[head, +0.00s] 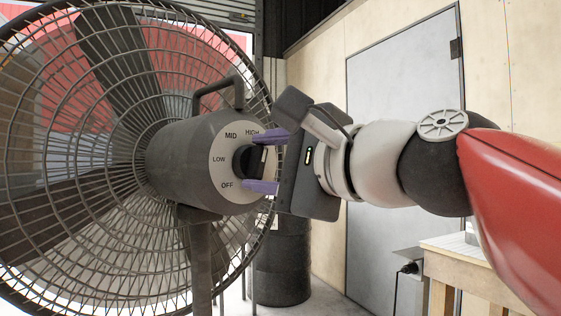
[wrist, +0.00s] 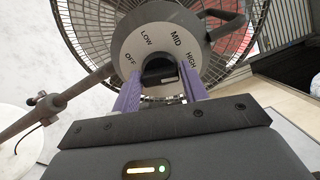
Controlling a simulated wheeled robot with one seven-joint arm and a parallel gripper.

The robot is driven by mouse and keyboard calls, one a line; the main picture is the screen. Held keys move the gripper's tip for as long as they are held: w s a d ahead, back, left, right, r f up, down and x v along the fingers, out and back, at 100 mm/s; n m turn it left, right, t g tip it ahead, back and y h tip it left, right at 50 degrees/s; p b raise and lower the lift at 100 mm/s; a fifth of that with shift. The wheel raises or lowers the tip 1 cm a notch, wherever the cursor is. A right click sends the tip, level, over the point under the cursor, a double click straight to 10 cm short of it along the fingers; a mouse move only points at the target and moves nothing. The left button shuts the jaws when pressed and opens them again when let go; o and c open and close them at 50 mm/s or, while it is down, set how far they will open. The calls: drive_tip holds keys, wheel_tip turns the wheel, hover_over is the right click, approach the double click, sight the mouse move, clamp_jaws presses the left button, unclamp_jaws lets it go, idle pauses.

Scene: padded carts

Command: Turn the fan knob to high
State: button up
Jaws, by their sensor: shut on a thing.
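The fan's dark knob (head: 252,161) sits in the middle of a pale round dial (head: 222,168) on the back of the fan's motor housing. The dial reads OFF, LOW, MID and HIGH. My gripper (head: 263,162) reaches in from the right, with one purple finger above the knob near HIGH and the other below near OFF. It is shut on the knob. In the wrist view, the knob (wrist: 160,73) is between the two fingers (wrist: 160,84), which hide parts of its sides. I cannot tell which setting it points to.
The large fan's wire cage (head: 95,225) fills the left, with a handle (head: 218,92) above the housing and a pole (head: 201,265) below. A dark barrel (head: 283,265) stands behind. A grey door (head: 400,110) is at the back, and a wooden table (head: 465,262) is at lower right.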

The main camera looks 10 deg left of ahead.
drive_tip(key=o, duration=0.9)
drive_tip(key=b+v, duration=0.1)
drive_tip(key=v, duration=0.7)
drive_tip(key=shift+w+f, duration=0.1)
drive_tip(key=w+d+f+n+h, duration=0.1)
drive_tip(key=d+f+h, duration=0.1)
drive_tip(key=f, duration=0.5)
drive_tip(key=w+d+f+n+g+h, duration=0.1)
drive_tip(key=d+f+n+h, duration=0.15)
drive_tip(key=f, duration=0.45)
drive_tip(key=w+d+f+n+h, duration=0.1)
drive_tip(key=f+h, duration=0.2)
drive_tip(key=f, duration=0.4)
drive_tip(key=s+d+f+n+g+h, duration=0.1)
drive_tip(key=s+d+f+n+h, duration=0.1)
drive_tip(key=f, duration=0.6)
drive_tip(key=s+d+f+n+g+h, duration=0.2)
drive_tip(key=d+f, duration=0.3)
drive_tip(key=f, duration=0.3)
drive_tip(key=s+d+f+n+g+h, duration=0.1)
drive_tip(key=s+d+f+n+h, duration=0.1)
drive_tip(key=f, duration=0.7)
drive_tip(key=shift+s+d+g, duration=0.4)
drive_tip(key=shift+d, duration=0.5)
